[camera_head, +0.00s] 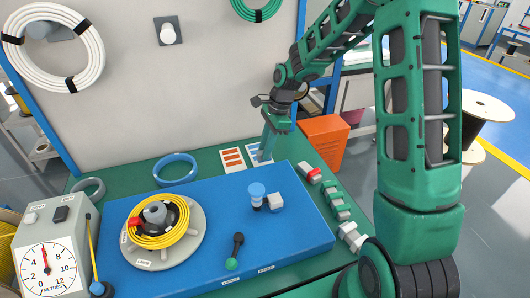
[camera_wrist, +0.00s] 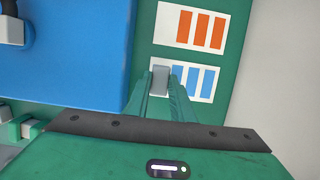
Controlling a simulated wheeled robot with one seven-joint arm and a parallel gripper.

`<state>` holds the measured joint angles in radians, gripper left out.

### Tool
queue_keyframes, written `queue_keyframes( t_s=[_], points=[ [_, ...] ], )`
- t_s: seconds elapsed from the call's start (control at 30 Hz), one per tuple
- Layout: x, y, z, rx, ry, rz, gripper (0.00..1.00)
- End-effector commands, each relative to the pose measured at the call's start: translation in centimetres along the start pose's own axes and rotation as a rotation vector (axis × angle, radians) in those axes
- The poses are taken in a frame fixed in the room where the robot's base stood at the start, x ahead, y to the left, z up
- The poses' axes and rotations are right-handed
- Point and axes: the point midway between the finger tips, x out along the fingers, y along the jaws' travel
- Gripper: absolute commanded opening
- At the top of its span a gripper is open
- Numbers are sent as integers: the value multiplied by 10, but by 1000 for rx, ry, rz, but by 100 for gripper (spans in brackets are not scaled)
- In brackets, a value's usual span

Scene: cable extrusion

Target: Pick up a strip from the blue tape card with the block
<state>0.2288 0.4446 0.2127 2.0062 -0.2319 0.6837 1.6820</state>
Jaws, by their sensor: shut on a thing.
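The blue tape card (camera_wrist: 215,70) is white with blue strips in a row, lying flat on the green bench top; in the head view the blue tape card (camera_head: 251,147) is partly hidden by my gripper. My gripper (camera_wrist: 161,84) points down at the left end of this card and is shut on a small grey block (camera_wrist: 160,79). The block covers the left part of the card. Several blue strips show to its right. I cannot tell whether the block touches the card or whether a strip is on its underside.
An orange tape card (camera_head: 232,158) lies beside the blue one. The blue mat (camera_head: 200,210) holds a reel with yellow cable (camera_head: 160,225), a blue-topped item (camera_head: 257,192) and a white block (camera_head: 275,201). Small connectors (camera_head: 335,200) line the bench's right side. A wall panel stands behind.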

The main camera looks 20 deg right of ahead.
Motion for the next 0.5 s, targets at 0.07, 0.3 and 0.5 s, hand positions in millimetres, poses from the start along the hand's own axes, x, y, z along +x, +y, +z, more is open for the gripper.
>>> queue_keyframes(
  t_s=[0.07, 0.3, 0.5],
  points=[
    [-7, 0, 2, -1, 0, -1, 2],
    [-27, -1, 8, 0, 0, -2, 2],
    [-44, -1, 12, 0, 0, -2, 2]
  ],
)
